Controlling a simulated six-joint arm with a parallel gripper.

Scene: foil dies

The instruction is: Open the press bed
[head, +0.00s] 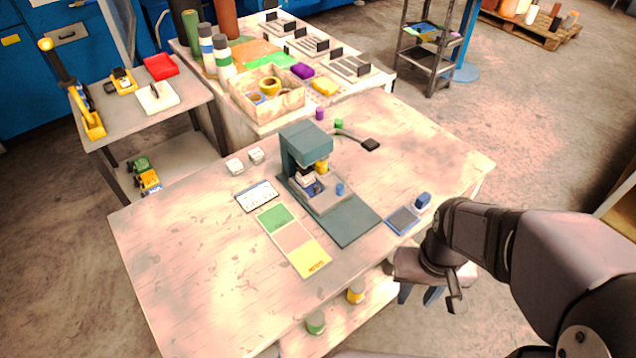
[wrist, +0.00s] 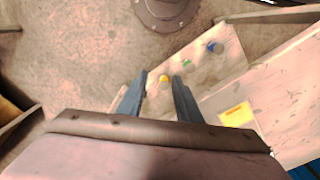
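The teal foil press (head: 305,142) stands on the middle of the wooden table. Its light grey bed (head: 326,203) lies low under the press head and juts out in front, with a blue knob (head: 339,189) at its right side. A flat teal base plate (head: 350,222) extends in front of the bed. A yellow part (head: 321,167) shows under the head. The inside of the press is too small to make out. My gripper (head: 420,298) hangs off the table's right front edge, well apart from the press. In the wrist view my gripper (wrist: 160,78) has its fingers apart, nothing between them.
A green, pink and yellow mat (head: 293,238), white card (head: 257,196), blue-edged pad (head: 403,220) and blue block (head: 423,199) surround the press. Jars (head: 356,292) sit below the table. The table's left front is clear.

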